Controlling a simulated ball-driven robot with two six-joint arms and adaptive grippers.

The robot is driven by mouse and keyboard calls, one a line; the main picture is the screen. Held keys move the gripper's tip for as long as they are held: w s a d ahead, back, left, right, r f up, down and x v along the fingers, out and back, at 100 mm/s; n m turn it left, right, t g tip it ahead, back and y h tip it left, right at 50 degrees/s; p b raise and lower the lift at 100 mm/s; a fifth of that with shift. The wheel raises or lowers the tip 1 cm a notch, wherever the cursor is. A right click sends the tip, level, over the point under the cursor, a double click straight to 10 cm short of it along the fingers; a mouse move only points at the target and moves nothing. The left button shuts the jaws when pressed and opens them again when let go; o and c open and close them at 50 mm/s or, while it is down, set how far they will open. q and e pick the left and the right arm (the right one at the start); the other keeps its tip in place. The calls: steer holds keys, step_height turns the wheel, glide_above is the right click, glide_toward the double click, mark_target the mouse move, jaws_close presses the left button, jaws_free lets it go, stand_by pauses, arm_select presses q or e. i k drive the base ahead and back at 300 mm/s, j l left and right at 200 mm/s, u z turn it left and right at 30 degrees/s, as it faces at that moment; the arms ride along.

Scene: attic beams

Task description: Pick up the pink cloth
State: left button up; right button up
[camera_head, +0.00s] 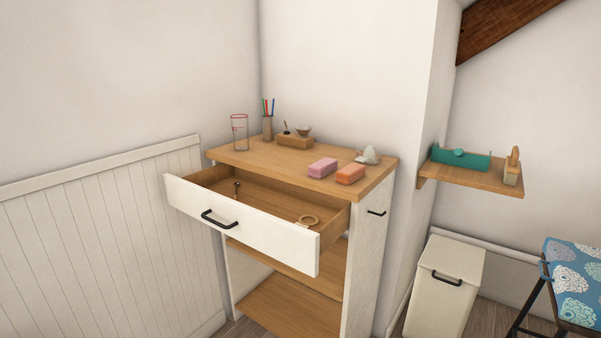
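A small pink block-like item (323,168) lies on the wooden top of the dresser (265,160), near its front edge. It may be the folded pink cloth; its material is too small to tell. A similar orange item (350,174) lies just to its right, with a narrow gap between them. Neither of my grippers shows in the head view.
A glass (240,132), pencil holder (267,128) and wooden block (295,141) stand behind. A white bin (440,295) stands right.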

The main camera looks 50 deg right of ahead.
mark_target(319, 170)
steer(key=z, duration=1.65)
